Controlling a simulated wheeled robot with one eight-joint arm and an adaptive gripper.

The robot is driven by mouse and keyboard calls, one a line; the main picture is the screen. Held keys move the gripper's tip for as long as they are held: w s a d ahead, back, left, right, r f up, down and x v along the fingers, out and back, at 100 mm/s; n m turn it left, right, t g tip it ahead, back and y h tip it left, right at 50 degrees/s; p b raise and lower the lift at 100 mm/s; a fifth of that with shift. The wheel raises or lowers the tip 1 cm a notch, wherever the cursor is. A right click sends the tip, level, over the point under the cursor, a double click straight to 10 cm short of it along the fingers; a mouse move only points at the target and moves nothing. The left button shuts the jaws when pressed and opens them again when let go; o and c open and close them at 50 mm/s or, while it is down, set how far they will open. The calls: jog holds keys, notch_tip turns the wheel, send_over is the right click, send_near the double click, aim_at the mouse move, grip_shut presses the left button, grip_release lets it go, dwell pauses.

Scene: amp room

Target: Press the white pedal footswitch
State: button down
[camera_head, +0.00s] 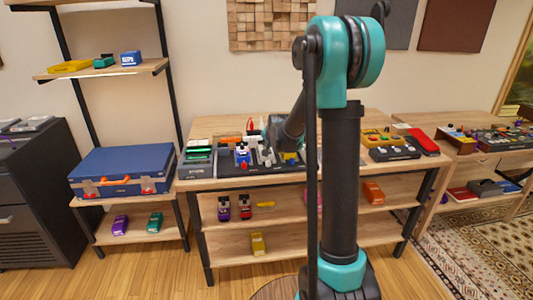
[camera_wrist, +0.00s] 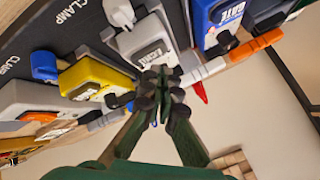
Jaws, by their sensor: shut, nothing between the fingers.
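A white pedal (camera_wrist: 148,42) with a dark label sits on the black board (camera_wrist: 62,28) in the wrist view. My gripper (camera_wrist: 162,82) is shut and empty, with its fingertips over the near end of this pedal. They hide part of that end, and I cannot tell whether they touch its footswitch. A second whitish pedal (camera_wrist: 28,98) with an orange part lies at the left of the wrist view. In the head view my gripper reaches over the pedalboard (camera_head: 228,170) on the table, and my arm hides part of the board.
A yellow pedal (camera_wrist: 95,78) and a blue pedal (camera_wrist: 217,18) flank the white one. An orange and grey cable plug (camera_wrist: 250,46) and a red tip (camera_wrist: 201,91) lie close by. A blue case (camera_head: 122,168) stands left of the table.

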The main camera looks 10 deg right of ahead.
jog(key=shift+f, duration=0.4)
jog(key=shift+f, duration=0.45)
dwell(0.6)
jog(key=shift+r, duration=0.9)
jog(key=shift+r, duration=2.5)
